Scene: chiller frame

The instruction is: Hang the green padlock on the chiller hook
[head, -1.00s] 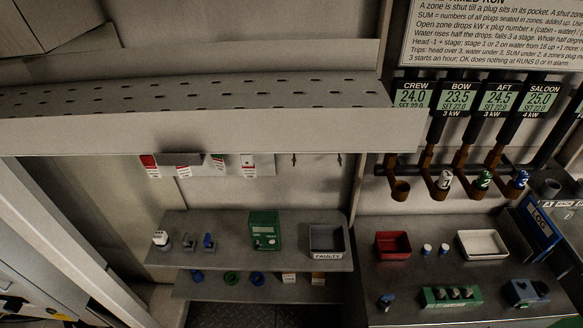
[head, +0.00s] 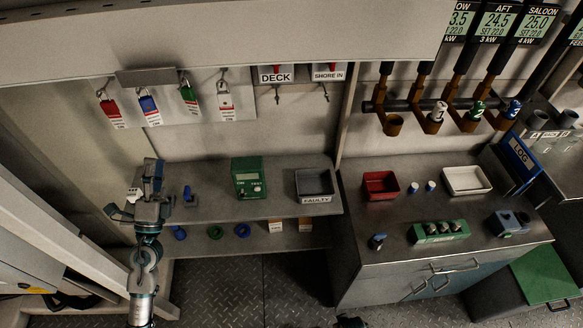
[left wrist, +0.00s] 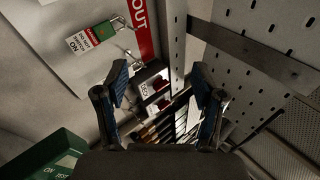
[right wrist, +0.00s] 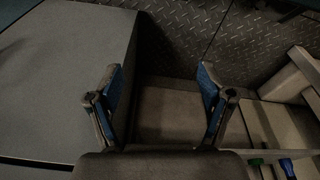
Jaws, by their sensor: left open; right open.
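The green padlock (head: 187,94) hangs with a tag in a row on the wall rack under the overhang, between a blue and a white padlock. It also shows in the left wrist view (left wrist: 98,34), upper left. My left gripper (head: 152,168) is below and left of it, in front of the shelf, apart from it. In the left wrist view its fingers (left wrist: 159,78) are open and empty. My right gripper (right wrist: 160,76) is open and empty in the right wrist view. Two empty hooks hang below the DECK sign (head: 277,74) and SHORE IN sign (head: 328,71). I read no chiller label.
A red padlock (head: 111,107), a blue one (head: 148,104) and a white one (head: 225,95) hang beside the green one. Below, the shelf holds a green tester (head: 248,178) and a FAULTY bin (head: 315,199). The counter (head: 360,225) stands right. The overhang (head: 250,35) covers the top.

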